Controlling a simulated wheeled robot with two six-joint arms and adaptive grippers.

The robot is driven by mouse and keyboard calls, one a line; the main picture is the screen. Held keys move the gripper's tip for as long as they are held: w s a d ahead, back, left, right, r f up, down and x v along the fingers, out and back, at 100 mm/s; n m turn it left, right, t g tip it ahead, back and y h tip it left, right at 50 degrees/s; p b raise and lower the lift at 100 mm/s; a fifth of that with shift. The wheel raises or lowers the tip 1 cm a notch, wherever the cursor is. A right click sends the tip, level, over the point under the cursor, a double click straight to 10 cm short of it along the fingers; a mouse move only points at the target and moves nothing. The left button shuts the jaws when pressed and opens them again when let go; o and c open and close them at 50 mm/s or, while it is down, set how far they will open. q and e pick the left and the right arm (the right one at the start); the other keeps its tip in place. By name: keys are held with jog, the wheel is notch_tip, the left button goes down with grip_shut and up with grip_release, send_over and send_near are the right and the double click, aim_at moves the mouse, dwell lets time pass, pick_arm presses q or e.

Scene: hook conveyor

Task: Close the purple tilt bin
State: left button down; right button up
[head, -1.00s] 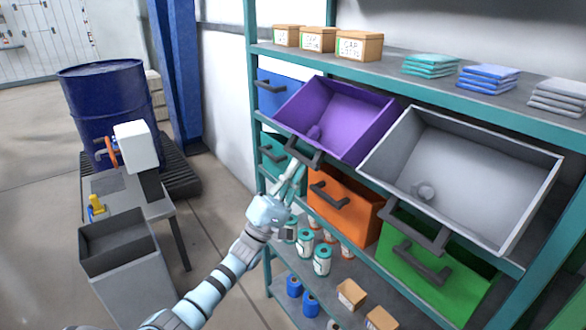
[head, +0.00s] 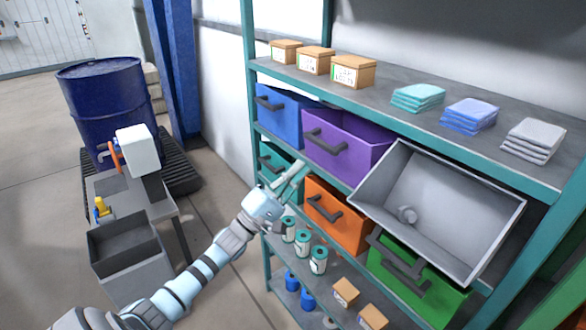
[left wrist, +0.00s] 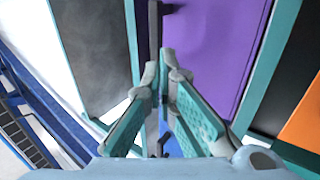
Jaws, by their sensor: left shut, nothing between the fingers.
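The purple tilt bin (head: 348,148) sits in the upper bin row between the blue and grey bins. It stands nearly upright, with its front face and dark handle (head: 325,140) facing out and a little of its inside showing. In the left wrist view its purple face (left wrist: 213,50) is just ahead, with the dark handle (left wrist: 154,35) along one side. My left gripper (head: 298,170) is shut and empty, just below the bin's front in the head view. Its fingertips (left wrist: 165,60) meet near the handle; I cannot tell whether they touch the bin. My right gripper is out of view.
The grey bin (head: 440,205) is tilted out to the right. The blue (head: 278,115), orange (head: 335,215) and green (head: 415,275) bins are upright. Cans and boxes stand on the lower shelf. A work table (head: 150,207) and blue barrel (head: 102,105) are at left.

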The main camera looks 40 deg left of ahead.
pick_arm(q)
jog(key=s+r+p+x, duration=0.1)
jog(key=x, duration=0.6)
jog(key=shift+r, duration=0.2)
dwell(0.4)
jog(key=shift+w+a+p, duration=0.1)
jog(key=shift+w+p, duration=0.05)
jog(key=shift+p, duration=0.15)
dwell(0.3)
jog(key=s+a+p, duration=0.2)
jog(key=s+a, duration=0.2)
jog(key=s, duration=0.9)
jog(key=shift+s+p, duration=0.2)
jog(key=shift+p, duration=0.15)
